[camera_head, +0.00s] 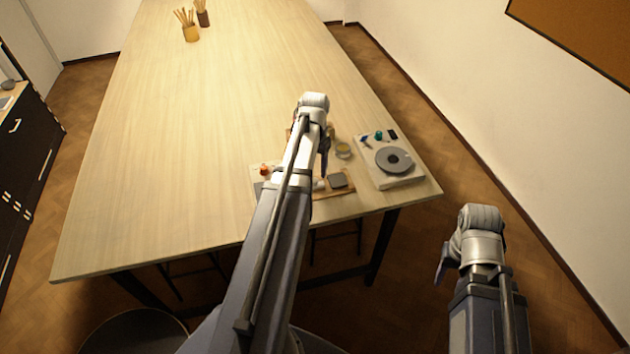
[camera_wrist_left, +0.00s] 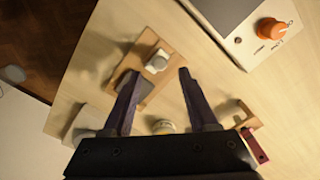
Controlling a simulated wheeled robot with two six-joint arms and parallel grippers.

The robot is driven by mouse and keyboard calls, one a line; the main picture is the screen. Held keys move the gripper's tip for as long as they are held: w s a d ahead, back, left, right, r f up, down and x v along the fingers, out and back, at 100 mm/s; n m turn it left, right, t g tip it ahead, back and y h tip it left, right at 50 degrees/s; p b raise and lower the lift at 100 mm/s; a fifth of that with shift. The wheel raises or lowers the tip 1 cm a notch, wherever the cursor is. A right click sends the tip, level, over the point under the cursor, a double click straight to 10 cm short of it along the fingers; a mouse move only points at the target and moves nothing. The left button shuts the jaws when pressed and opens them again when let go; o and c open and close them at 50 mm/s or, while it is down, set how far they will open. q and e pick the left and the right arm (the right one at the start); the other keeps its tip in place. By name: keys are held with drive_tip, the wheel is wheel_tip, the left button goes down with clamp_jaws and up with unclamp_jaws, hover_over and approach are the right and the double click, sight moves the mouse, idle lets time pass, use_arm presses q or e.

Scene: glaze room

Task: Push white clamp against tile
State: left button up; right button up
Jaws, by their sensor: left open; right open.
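A white clamp (camera_wrist_left: 157,62) sits on a wooden board (camera_wrist_left: 151,38) in the left wrist view. A dark grey tile (camera_wrist_left: 124,80) lies on the same board beside it, with a narrow gap of wood appearing between them. The tile also shows in the head view (camera_head: 338,181), where my arm mostly hides the clamp. My left gripper (camera_wrist_left: 162,98) is open and empty above the table, its fingers spread; one finger overlaps the tile in the wrist view. My right gripper (camera_head: 443,264) is off the table's right side, with nothing visible in it.
A white device with a grey disc (camera_head: 394,160) stands at the table's right corner. A white box with an orange knob (camera_wrist_left: 272,28), a round jar (camera_wrist_left: 163,127) and a wooden stand (camera_wrist_left: 248,117) are near the board.

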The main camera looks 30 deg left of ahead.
sight(316, 180)
use_arm(q)
wheel_tip(316, 180, down, 4)
drive_tip(key=b, duration=0.3)
drive_tip(key=shift+f, duration=0.2)
drive_tip(key=shift+r, duration=0.1)
clamp_jaws()
idle(1.1)
